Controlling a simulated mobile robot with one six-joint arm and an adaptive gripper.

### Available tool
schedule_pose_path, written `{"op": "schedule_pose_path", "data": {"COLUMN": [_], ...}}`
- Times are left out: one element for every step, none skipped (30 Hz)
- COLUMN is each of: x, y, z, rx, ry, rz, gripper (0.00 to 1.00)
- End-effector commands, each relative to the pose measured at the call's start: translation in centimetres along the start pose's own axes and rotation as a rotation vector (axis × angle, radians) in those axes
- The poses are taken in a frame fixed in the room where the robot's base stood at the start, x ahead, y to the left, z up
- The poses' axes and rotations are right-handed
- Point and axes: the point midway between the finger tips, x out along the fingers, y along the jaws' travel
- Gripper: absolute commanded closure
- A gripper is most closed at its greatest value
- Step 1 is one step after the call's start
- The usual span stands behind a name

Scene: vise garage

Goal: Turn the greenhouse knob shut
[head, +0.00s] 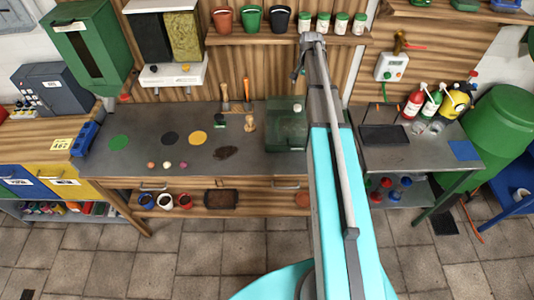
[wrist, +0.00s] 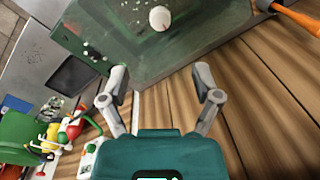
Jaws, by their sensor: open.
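The greenhouse is a dark green, see-through box (head: 287,132) on the metal bench in the head view. Its round white knob (head: 297,107) sits on its upper part. In the wrist view the knob (wrist: 160,18) is near the top edge, with a small red mark on it, and the greenhouse panel (wrist: 185,45) lies around it. My gripper (wrist: 161,78) is open, its two fingers apart with nothing between them. The knob lies beyond the fingertips, apart from them. In the head view my gripper (head: 298,74) is small and hangs above and behind the greenhouse.
A shelf (head: 245,38) with pots and jars runs along the wall behind my arm. Hand tools with orange handles (head: 225,92) stand left of the greenhouse; one orange handle (wrist: 298,17) shows in the wrist view. A side table (head: 440,150) with bottles stands right.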

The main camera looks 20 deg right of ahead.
Motion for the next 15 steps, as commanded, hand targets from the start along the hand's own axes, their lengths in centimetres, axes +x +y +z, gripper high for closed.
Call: {"op": "schedule_pose_path", "data": {"x": [-0.7, -0.9, -1.1, -1.2, -1.4, -1.6, -1.8, -1.4, -1.0, -0.8, -0.7, -0.5, -0.3, -0.2, 0.0], "y": [0.0, 0.0, 0.0, 0.0, 0.0, 0.0, 0.0, 0.0, 0.0, 0.0, 0.0, -0.1, -0.1, -0.1, -0.2], "z": [0.0, 0.0, 0.0, 0.0, 0.0, 0.0, 0.0, 0.3, 0.8, 1.1, 1.4, 1.8, 2.1, 2.4, 2.8], "rx": [0.0, 0.0, 0.0, 0.0, 0.0, 0.0, 0.0, -0.005, -0.014, -0.021, -0.028, -0.037, -0.044, -0.051, -0.059], "ry": [0.0, 0.0, 0.0, 0.0, 0.0, 0.0, 0.0, 0.0, -0.001, -0.001, -0.001, -0.001, -0.001, -0.002, -0.002], "rz": [0.0, 0.0, 0.0, 0.0, 0.0, 0.0, 0.0, 0.0, 0.001, 0.002, 0.002, 0.003, 0.003, 0.004, 0.005], "gripper": [0.19, 0.19, 0.19, 0.19, 0.19, 0.19, 0.19, 0.19, 0.19, 0.19, 0.19, 0.19, 0.19, 0.19, 0.19]}}
